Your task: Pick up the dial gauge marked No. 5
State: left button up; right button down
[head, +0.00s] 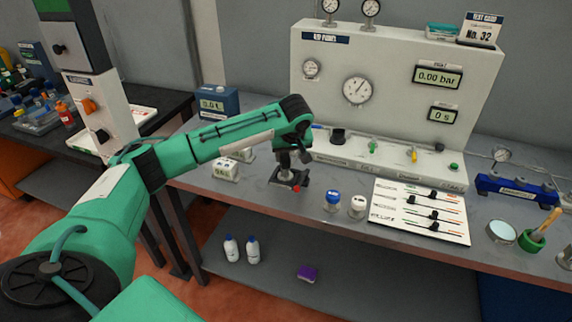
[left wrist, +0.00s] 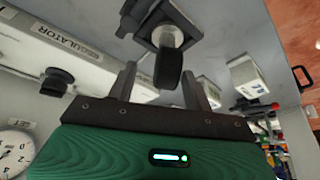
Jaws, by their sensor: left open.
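My left gripper (head: 288,158) hangs low over a small dark fixture (head: 284,178) on the bench, in front of the test panel. In the left wrist view its two fingers (left wrist: 162,84) are apart, on either side of a dark round-ended piece (left wrist: 168,68) on a metal stem (left wrist: 170,38). I cannot tell whether they touch it. Its face and any marking are hidden, so I cannot tell whether it is a dial gauge. My right gripper is out of view.
The test panel (head: 400,50) stands behind the gripper and carries several gauges. Blue and white capped jars (head: 333,200) and a white slider board (head: 420,228) lie to the right. A small white box (head: 226,170) is at left. Bare bench remains in front of the panel.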

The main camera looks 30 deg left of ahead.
pick_arm(q)
jog(key=x, duration=0.2)
jog(key=p+x, duration=0.1)
jog(key=x, duration=0.1)
jog(key=shift+s+a, duration=0.2)
jog(key=shift+a, duration=0.2)
jog(key=shift+w+a+f+p, duration=0.15)
jog(key=shift+f+p, duration=0.15)
jog(key=shift+f, duration=0.25)
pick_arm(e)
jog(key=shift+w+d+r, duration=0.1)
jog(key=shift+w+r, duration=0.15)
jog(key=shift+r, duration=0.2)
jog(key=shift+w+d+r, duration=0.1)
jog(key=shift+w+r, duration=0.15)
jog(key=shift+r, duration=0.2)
pick_arm(q)
jog(key=c, duration=1)
grip_shut()
jog(key=shift+r, duration=0.15)
